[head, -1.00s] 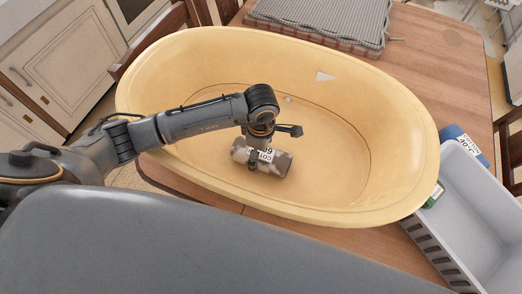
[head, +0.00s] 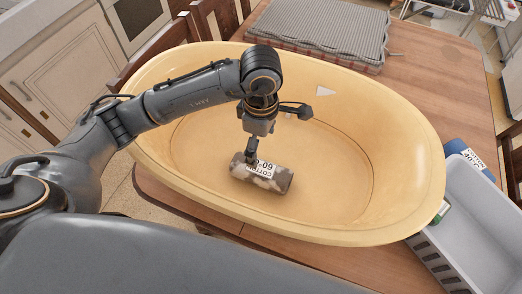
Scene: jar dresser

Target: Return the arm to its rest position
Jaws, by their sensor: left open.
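My left arm comes in from the left and reaches over the yellow tub (head: 405,125). My left gripper (head: 252,155) points down inside the tub and is open. Just below it, a brown and white patterned roll with a white label (head: 268,178) lies on its side on the tub floor. The gripper overlaps the roll's upper left edge in the picture; I cannot tell whether they touch. My right gripper is not in view.
The tub stands on a wooden table (head: 440,75). A grey padded mat (head: 320,28) lies behind it. A grey plastic crate (head: 480,215) stands at the right, with a blue item (head: 468,155) near it. A wooden chair shows at the right edge.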

